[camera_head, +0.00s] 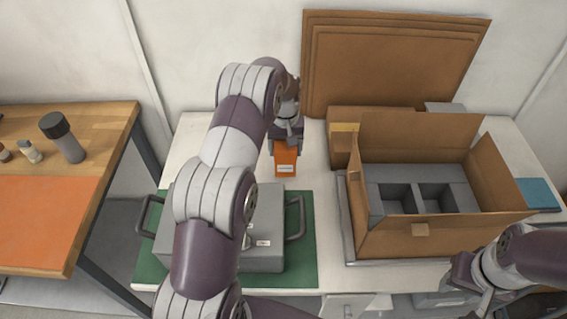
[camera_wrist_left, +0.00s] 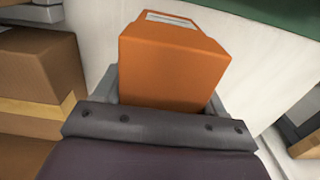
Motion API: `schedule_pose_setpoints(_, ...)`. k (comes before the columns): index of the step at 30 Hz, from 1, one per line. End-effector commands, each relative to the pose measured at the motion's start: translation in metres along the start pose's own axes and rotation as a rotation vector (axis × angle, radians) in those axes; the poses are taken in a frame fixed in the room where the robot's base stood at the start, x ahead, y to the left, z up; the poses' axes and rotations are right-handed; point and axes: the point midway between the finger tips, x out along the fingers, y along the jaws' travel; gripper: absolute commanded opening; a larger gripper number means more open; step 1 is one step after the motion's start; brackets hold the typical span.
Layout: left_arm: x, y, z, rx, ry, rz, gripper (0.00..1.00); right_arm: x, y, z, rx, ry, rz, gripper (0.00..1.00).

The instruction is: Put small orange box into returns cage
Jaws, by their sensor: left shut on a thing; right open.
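The small orange box (camera_head: 286,162) with a white label is in the jaws of my left gripper (camera_head: 287,143), over the back middle of the white table. In the left wrist view the orange box (camera_wrist_left: 172,62) fills the space between the fingers, its label at the far end. I cannot tell whether the box touches the table. My right gripper (camera_head: 468,277) is open at the lower right, in front of the table edge and partly cut by the frame. I cannot make out a returns cage in either view.
A large open carton (camera_head: 390,240) with grey inserts stands on the right. A closed brown box (camera_head: 342,151) is just right of the orange box. A grey compressor case (camera_head: 265,256) sits on a green mat (camera_head: 308,262), partly behind my left arm. Flat cardboard (camera_head: 395,60) leans at the back.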

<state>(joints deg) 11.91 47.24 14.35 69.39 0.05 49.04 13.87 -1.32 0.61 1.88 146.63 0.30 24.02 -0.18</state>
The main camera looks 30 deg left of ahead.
Motion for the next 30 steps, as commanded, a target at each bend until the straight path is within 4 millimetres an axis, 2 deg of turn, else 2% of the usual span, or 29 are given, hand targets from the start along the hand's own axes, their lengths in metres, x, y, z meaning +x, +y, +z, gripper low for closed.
schedule_pose_setpoints(4,0.008,-0.013,0.0,0.0,-0.001,0.0,0.35,-0.007,0.0,0.0,0.0,-0.001,0.0,0.43)
schedule_pose_setpoints(9,0.038,-0.013,0.001,0.001,-0.002,0.0,0.35,-0.015,0.0,-0.001,0.0,-0.002,0.0,0.43)
schedule_pose_setpoints(11,0.044,-0.013,0.0,0.001,-0.001,0.0,0.35,-0.015,0.0,-0.001,0.0,-0.001,0.0,0.43)
schedule_pose_setpoints(22,0.052,-0.013,0.0,0.001,0.0,0.0,0.35,-0.01,0.0,-0.001,0.0,-0.002,0.0,0.43)
schedule_pose_setpoints(23,0.051,-0.013,0.0,0.0,0.0,0.0,0.8,-0.011,0.0,-0.001,0.0,-0.002,0.0,0.43)
schedule_pose_setpoints(24,0.05,-0.013,0.0,0.0,0.0,0.0,0.93,-0.012,0.0,-0.001,0.0,-0.002,0.0,0.43)
schedule_pose_setpoints(25,0.05,-0.013,0.0,0.0,0.0,0.0,0.96,-0.012,0.0,-0.001,0.0,-0.002,0.0,0.43)
schedule_pose_setpoints(30,0.05,-0.013,0.0,0.0,0.0,0.0,0.96,-0.012,0.0,-0.001,0.0,-0.002,0.0,0.43)
